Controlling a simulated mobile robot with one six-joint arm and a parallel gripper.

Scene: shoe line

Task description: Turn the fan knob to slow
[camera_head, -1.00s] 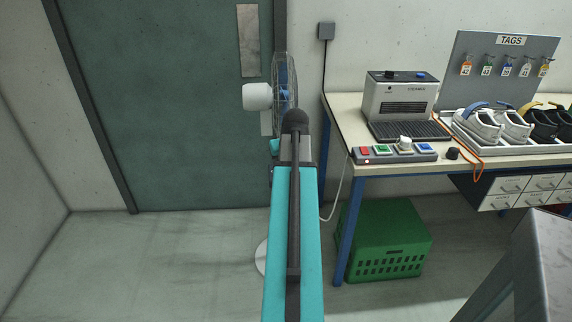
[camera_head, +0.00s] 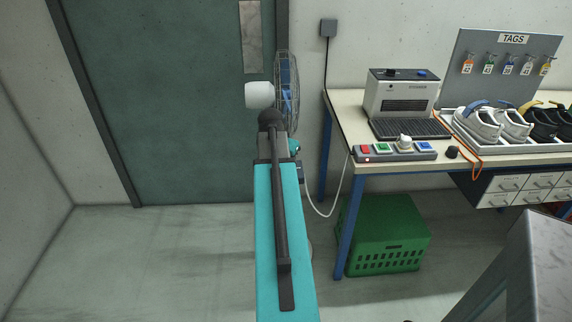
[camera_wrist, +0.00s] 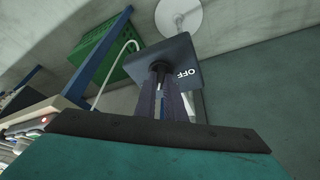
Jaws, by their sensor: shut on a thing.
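The pedestal fan (camera_head: 287,95) stands before the green door, its cage edge-on and its white motor housing (camera_head: 259,95) to the left. In the wrist view its dark control box (camera_wrist: 196,60) carries the word OFF to the right of my gripper (camera_wrist: 160,72). My gripper's fingers are shut on the dark fan knob (camera_wrist: 159,66) at the box's face. The fingers hide most of the knob, and I cannot tell its pointer's direction. The other speed labels do not show. In the head view my arm hides the box front and the gripper.
A white cable (camera_head: 330,205) hangs by the bench leg. A grey surface (camera_head: 535,270) stands at front right. The left floor is clear.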

